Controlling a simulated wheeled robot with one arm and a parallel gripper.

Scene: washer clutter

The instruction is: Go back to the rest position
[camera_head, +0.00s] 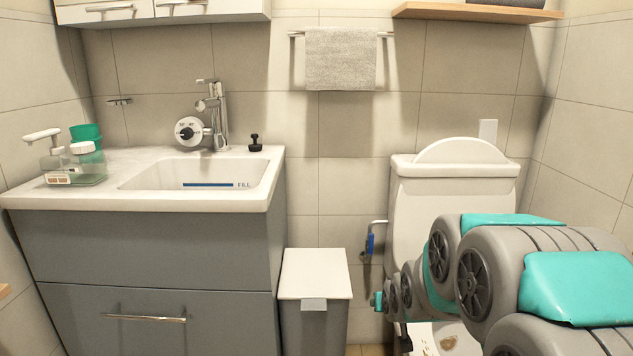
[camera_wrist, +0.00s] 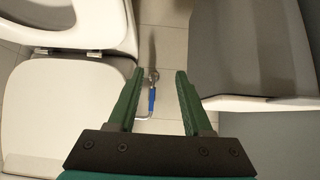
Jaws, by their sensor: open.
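My gripper (camera_wrist: 157,102) shows in the wrist view with its two green fingers apart and nothing between them. Behind the gap are the tiled wall or floor and a blue-handled valve (camera_wrist: 152,98). The toilet (camera_wrist: 65,105) is on the left of the wrist view and a grey bin (camera_wrist: 240,50) on the right. In the head view my arm reaches in from the lower right, in front of the toilet (camera_head: 453,170). The gripper's fingers cannot be made out there.
A sink counter (camera_head: 240,198) with a faucet (camera_head: 219,115), black stopper (camera_head: 255,143) and soap bottles (camera_head: 88,165) stands left. The lidded bin (camera_head: 315,275) stands between cabinet and toilet. The blue-handled valve (camera_head: 370,244) is on the wall. A towel (camera_head: 340,60) hangs above.

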